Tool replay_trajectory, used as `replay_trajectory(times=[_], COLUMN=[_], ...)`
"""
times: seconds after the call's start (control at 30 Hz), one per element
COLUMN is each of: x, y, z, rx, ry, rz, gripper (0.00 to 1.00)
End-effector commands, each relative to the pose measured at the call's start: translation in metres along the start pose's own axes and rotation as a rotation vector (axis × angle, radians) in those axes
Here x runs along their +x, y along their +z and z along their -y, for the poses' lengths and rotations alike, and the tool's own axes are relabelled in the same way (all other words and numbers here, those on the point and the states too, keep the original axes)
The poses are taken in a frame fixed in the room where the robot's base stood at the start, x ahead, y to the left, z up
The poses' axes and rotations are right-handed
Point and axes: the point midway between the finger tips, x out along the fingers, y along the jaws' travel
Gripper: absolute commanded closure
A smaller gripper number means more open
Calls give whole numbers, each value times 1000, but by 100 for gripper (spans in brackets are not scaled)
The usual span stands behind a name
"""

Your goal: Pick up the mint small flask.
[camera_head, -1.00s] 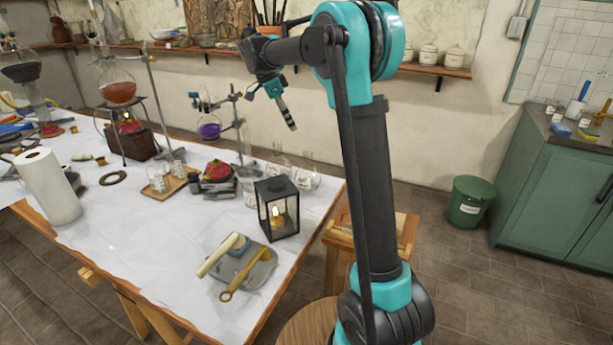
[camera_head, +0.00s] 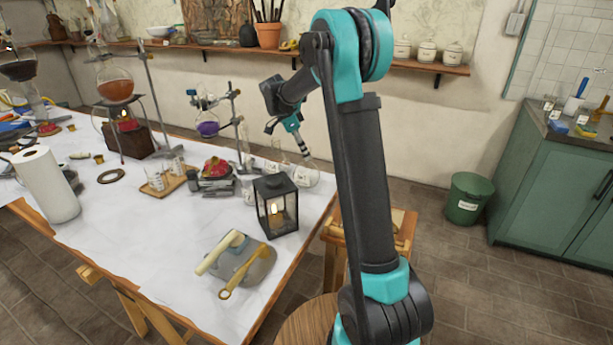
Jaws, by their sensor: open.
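Several clear glass flasks (camera_head: 307,178) stand at the table's right end, behind the black lantern. I cannot tell a mint tint on any of them at this size. My gripper (camera_head: 305,153) points down, with its fingertips at the neck of the rightmost flask in the picture. I cannot tell whether it touches that flask or is in front of or behind it. The gap between its fingers is too small to see, and nothing shows held in it.
The black lantern (camera_head: 276,205) stands close in front of the flasks. A stand with a purple round flask (camera_head: 207,129) is to their left. A grey slab with a brush (camera_head: 243,272) lies near the front edge. The white table (camera_head: 130,235) is bare at front left.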

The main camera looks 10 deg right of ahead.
Motion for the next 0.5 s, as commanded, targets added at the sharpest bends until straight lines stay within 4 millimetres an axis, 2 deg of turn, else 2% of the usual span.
replay_trajectory(times=[0.1, 0.2, 0.47, 0.5], x=[17, 26, 29, 28], y=[0, 0, 0, 0], z=[1, 1, 1, 1], rx=[1, 0, -1, -1], ry=[0, 0, -1, -1], rz=[0, 0, 0, 0], gripper=[46, 46, 46, 49])
